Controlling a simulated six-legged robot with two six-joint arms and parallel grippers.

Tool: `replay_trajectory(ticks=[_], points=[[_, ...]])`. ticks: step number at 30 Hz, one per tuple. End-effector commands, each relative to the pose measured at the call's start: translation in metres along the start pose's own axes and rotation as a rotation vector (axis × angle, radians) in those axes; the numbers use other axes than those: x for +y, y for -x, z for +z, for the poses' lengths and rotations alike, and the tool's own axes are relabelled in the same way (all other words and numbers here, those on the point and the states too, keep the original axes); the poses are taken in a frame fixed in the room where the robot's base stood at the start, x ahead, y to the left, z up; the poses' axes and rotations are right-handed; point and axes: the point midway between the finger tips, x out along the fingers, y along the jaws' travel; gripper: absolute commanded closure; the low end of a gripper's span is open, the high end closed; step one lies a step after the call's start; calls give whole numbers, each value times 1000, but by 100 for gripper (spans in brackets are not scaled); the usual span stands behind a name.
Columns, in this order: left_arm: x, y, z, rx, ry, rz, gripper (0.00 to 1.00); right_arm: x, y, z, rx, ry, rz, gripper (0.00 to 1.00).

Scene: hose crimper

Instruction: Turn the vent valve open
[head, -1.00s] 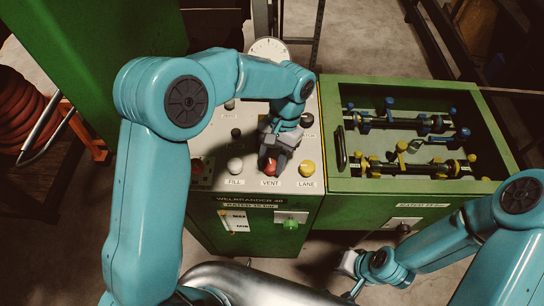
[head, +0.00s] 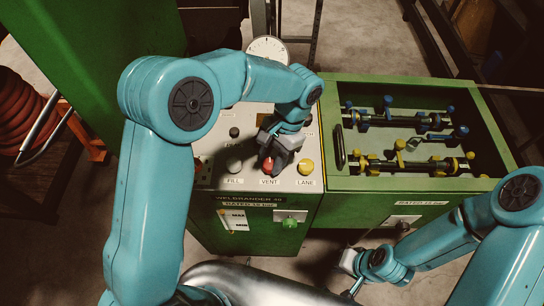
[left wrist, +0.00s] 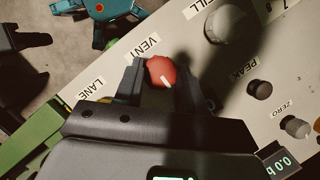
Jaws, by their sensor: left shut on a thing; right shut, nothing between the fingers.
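The red vent valve knob (head: 268,165) stands on the light panel above its VENT label. In the left wrist view the red knob (left wrist: 161,72) shows a white line that points down and slightly right. My left gripper (head: 270,156) comes down on it from above and is shut on it, with one dark finger on each side in the left wrist view (left wrist: 160,75). My right gripper (head: 350,272) is shut and empty, low at the right, away from the panel. The fingers hide part of the knob in the head view.
A white FILL knob (head: 235,166) and a yellow LANE knob (head: 305,167) flank the red one. A round gauge (head: 267,48) stands behind the panel. A green open-topped box (head: 330,186) with blue and yellow fittings is at the right.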

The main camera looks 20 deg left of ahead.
Motion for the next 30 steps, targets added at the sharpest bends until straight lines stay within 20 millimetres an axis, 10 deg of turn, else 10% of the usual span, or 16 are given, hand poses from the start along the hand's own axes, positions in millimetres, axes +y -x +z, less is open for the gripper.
replay_trajectory(ticks=[2,3,5,17,30], points=[[0,1,1,-1,-1,-1,91,0,0,0,0,0,0,100],[0,1,1,-1,-1,-1,54,0,0,0,0,0,0,100],[0,0,1,-1,-1,-1,36,0,0,0,0,0,0,100],[0,8,-1,2,1,-1,36,0,-1,0,0,0,0,100],[0,115,0,6,1,0,36,1,-3,0,0,0,0,100]])
